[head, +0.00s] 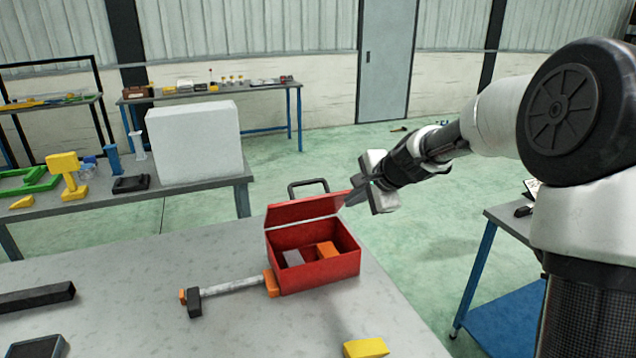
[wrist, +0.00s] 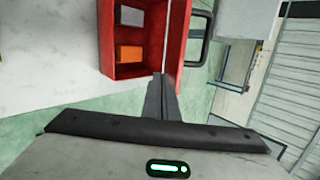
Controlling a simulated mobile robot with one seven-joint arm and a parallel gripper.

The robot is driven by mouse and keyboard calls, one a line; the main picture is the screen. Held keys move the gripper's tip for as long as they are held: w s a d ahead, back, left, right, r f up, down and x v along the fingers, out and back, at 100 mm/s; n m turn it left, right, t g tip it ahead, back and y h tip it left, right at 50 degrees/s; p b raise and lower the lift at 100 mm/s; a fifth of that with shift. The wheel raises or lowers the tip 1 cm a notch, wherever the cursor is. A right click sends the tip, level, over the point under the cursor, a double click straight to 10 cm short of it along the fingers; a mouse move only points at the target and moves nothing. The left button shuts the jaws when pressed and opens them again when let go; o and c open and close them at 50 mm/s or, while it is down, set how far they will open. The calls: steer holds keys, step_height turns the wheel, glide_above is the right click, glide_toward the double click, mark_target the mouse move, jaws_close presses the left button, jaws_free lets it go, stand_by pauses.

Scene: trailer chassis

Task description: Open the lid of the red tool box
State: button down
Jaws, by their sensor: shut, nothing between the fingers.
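The red tool box (head: 325,272) stands on the grey table near its right edge. Its lid (head: 305,218) is raised, tilted up at the back, and the inside is in view. An orange block (head: 326,250) and a grey block (head: 293,258) lie inside. A dark handle (head: 308,184) shows above the lid. My gripper (head: 352,199) is at the right end of the raised lid, fingers shut with nothing between them. In the wrist view the shut fingers (wrist: 161,90) reach to the box's edge beside the lid (wrist: 178,40); I cannot tell whether they touch it.
A yellow block (head: 366,347) is at the table's front. Dark bars lie at the left. Another table (head: 510,218) stands right; open floor lies between.

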steer(key=s+t+h, duration=0.2)
steer(key=s, duration=0.1)
steer(key=t+y, duration=0.2)
glide_toward(304, 201)
steer(key=shift+w+a+f+b, duration=0.2)
steer(key=shift+w+a, duration=0.1)
steer(key=shift+w, duration=1.3)
steer(key=shift+w+a+f+b, duration=0.15)
steer(key=shift+w+a, duration=0.2)
steer(key=shift+w, duration=1.25)
steer(key=shift+w+a+f+b, duration=0.2)
steer(key=shift+w+a, duration=0.1)
steer(key=shift+w, duration=1.25)
